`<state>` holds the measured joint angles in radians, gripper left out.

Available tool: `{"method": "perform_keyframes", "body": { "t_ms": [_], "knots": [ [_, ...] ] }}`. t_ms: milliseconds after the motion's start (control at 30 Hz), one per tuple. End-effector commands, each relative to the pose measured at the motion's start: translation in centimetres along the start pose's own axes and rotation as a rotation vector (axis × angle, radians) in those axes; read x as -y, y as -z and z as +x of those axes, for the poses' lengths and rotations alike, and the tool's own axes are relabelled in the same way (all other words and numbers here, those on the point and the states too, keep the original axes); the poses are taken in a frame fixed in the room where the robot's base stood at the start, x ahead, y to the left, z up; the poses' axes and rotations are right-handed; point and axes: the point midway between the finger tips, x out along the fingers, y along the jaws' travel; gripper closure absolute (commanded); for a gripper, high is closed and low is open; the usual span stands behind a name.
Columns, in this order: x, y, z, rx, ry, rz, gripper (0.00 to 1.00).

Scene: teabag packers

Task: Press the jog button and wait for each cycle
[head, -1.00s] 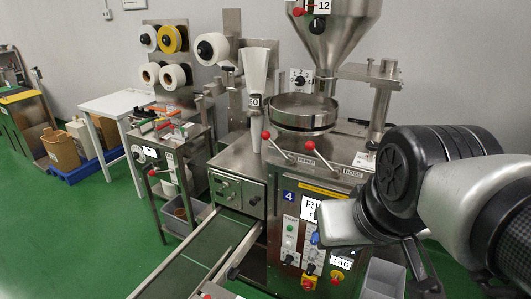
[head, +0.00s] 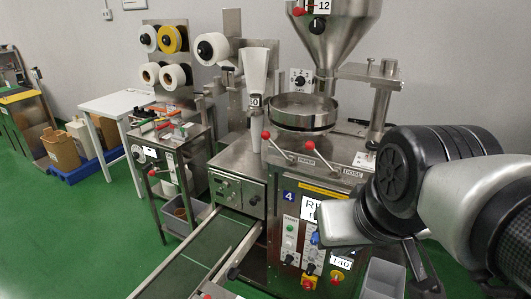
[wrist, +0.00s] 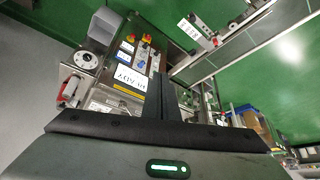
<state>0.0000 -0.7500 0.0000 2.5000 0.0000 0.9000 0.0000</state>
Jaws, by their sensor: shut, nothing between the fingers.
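The packing machine's control panel (head: 297,240) faces the front in the head view, with a blue button (head: 315,238) and several small knobs. Which control is the jog button cannot be read. A white display (head: 309,209) on the panel is partly covered by my arm. My gripper (wrist: 166,82) shows as dark fingers close together in the wrist view. They are shut and empty, in front of the panel; contact with a button cannot be seen. The fingertips are hidden in the head view.
A green conveyor (head: 205,262) runs out toward the front left. A red-and-yellow stop button (head: 309,282) sits low on the panel. Red-knobbed levers (head: 283,150) stick out above it. A grey bin (head: 382,278) stands at the right.

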Motion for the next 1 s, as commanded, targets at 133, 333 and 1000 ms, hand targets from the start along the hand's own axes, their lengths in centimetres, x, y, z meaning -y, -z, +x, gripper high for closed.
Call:
{"method": "perform_keyframes", "body": {
  "t_ms": [133, 333, 1000],
  "knots": [
    [0.0, 0.0, 0.0, 0.0, 0.0, 0.0, 1.0],
    [0.0, 0.0, 0.0, 0.0, 0.0, 0.0, 1.0],
    [-2.0, 9.7, 18.4, -0.051, -0.103, -0.162, 1.0]
  ]
}}
